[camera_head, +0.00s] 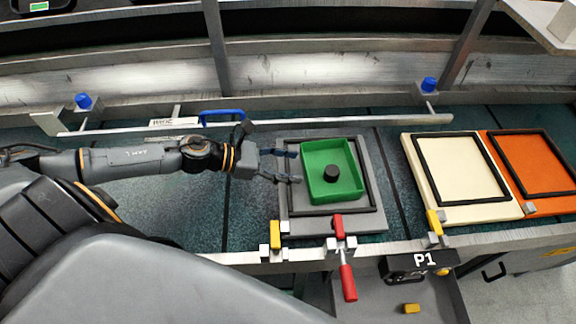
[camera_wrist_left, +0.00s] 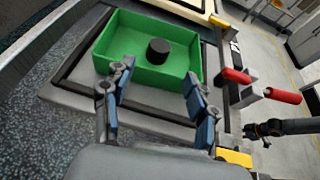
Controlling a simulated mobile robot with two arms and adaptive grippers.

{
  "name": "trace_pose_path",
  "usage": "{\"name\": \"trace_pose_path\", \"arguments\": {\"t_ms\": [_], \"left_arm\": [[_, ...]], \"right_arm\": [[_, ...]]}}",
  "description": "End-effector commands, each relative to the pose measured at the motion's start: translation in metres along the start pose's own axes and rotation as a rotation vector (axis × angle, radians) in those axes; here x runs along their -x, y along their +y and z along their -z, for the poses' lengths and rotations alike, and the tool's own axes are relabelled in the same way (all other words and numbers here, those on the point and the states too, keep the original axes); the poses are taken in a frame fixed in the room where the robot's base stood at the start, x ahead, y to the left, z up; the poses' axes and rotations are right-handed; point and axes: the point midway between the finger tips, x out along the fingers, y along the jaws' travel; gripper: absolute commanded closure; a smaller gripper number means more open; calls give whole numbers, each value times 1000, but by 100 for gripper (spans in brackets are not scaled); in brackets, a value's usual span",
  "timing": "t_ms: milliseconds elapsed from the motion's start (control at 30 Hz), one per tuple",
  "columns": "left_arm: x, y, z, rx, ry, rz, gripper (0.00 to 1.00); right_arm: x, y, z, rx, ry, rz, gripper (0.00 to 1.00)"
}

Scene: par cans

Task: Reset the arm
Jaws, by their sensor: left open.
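My left arm reaches in from the left in the head view. Its gripper (camera_head: 290,164) is open and empty, with the fingertips at the left edge of a green tray (camera_head: 312,158). In the left wrist view the same gripper (camera_wrist_left: 160,88) shows two spread fingers with blue pads, in front of the near wall of the green tray (camera_wrist_left: 125,72). A black cylinder (camera_head: 331,173) stands inside the tray; it also shows in the left wrist view (camera_wrist_left: 158,51). A dark arm part (camera_wrist_left: 285,128) shows at the right of the wrist view; its gripper state is unclear.
The green tray sits on a grey framed plate (camera_head: 370,222) on the dark conveyor. Cream (camera_head: 425,165) and orange (camera_head: 505,182) framed plates lie to the right. A red-handled clamp (camera_head: 347,282) and yellow blocks (camera_head: 275,234) line the front edge. A metal rail (camera_head: 300,122) runs behind.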

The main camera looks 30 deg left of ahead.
Motion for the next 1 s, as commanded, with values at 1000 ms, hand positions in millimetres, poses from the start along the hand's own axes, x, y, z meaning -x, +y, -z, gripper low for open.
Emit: {"name": "trace_pose_path", "arguments": {"t_ms": [1000], "left_arm": [[25, 0, -54, 0, 0, 1, 42]], "right_arm": [[56, 4, 5, 0, 0, -4, 81]]}}
